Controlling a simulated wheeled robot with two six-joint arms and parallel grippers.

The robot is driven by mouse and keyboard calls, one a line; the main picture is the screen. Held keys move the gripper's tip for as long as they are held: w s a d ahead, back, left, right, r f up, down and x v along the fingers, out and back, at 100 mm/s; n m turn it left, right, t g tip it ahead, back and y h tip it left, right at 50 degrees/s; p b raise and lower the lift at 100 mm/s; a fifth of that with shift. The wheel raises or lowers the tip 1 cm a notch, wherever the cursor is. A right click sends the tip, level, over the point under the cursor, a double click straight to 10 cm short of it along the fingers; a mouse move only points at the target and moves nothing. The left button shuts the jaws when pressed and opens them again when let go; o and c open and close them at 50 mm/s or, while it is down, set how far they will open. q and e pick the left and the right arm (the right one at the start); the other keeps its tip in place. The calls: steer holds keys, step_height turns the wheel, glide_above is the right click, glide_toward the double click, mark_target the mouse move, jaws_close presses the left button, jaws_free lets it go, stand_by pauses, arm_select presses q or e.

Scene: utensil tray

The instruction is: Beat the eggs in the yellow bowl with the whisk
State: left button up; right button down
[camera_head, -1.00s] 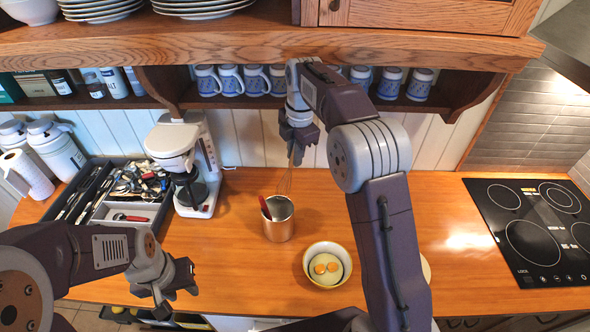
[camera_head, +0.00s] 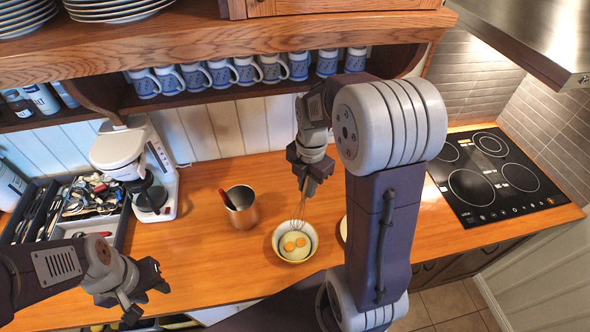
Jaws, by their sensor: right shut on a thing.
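The yellow bowl (camera_head: 279,253) stands on the wooden counter with two egg yolks (camera_head: 294,243) in it. My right gripper (camera_head: 308,182) is shut on the whisk (camera_head: 300,212), which hangs wires down over the bowl's back right part. Whether the wires touch the egg I cannot tell. My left gripper (camera_head: 146,292) is empty at the lower left, near the counter's front edge, with its fingers apart.
A metal canister (camera_head: 244,210) with a red-handled utensil stands behind and left of the bowl. A coffee maker (camera_head: 150,180) and a utensil tray (camera_head: 62,234) are further left. A black cooktop (camera_head: 495,180) lies at the right. A shelf with mugs hangs above.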

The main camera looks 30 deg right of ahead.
steer(key=shift+w+f+b, duration=0.15)
steer(key=shift+f+b, duration=0.3)
steer(key=shift+f, duration=0.1)
step_height(320, 180, down, 11)
steer(key=b, duration=0.8)
steer(key=shift+r+b, duration=0.2)
steer(key=shift+b, duration=0.1)
